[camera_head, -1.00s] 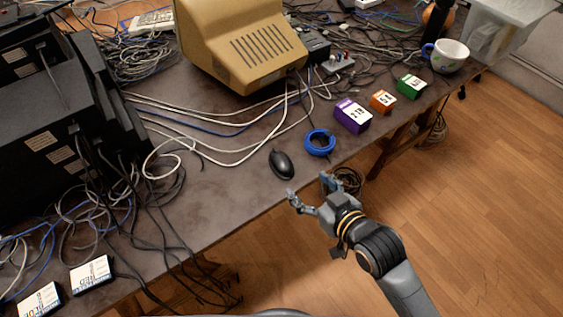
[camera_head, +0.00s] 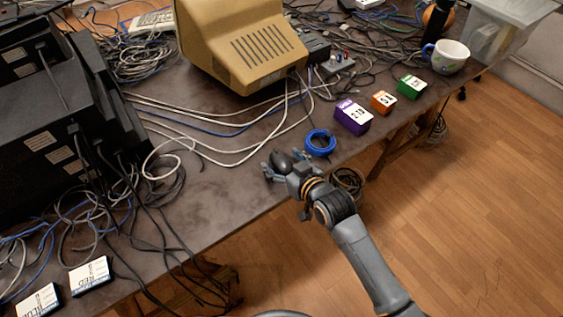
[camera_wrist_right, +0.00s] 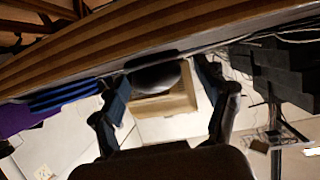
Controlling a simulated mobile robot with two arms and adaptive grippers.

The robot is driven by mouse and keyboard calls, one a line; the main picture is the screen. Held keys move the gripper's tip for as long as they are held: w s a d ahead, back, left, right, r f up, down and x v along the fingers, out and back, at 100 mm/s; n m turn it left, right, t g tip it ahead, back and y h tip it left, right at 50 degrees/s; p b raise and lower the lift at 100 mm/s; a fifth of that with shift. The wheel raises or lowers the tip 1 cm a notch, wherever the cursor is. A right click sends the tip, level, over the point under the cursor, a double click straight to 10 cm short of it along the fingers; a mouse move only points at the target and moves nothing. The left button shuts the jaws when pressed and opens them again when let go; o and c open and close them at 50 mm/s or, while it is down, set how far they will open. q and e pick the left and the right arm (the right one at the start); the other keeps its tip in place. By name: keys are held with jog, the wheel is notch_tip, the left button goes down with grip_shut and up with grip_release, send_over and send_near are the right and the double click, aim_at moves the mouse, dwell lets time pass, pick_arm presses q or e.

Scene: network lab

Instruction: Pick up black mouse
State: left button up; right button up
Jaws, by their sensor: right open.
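The black mouse (camera_head: 280,158) lies on the dark table near its front edge, partly hidden by my right gripper. My right gripper (camera_head: 286,164) is open, with its fingers on either side of the mouse. In the right wrist view, the dark rounded mouse (camera_wrist_right: 154,76) shows between the two spread fingers (camera_wrist_right: 162,92). I cannot tell whether the fingers touch it. My left gripper is not in view.
A blue cable coil (camera_head: 320,143) lies just right of the mouse. Purple (camera_head: 352,117), orange (camera_head: 383,102) and green (camera_head: 411,87) boxes line the table edge. White cables (camera_head: 215,150) run behind. Bare tabletop (camera_head: 215,195) lies to the left.

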jog(key=shift+w+a+f, duration=0.15)
jog(key=shift+w+a, duration=0.05)
jog(key=shift+w, duration=0.1)
jog(key=shift+c, duration=0.5)
jog(key=c, duration=1.2)
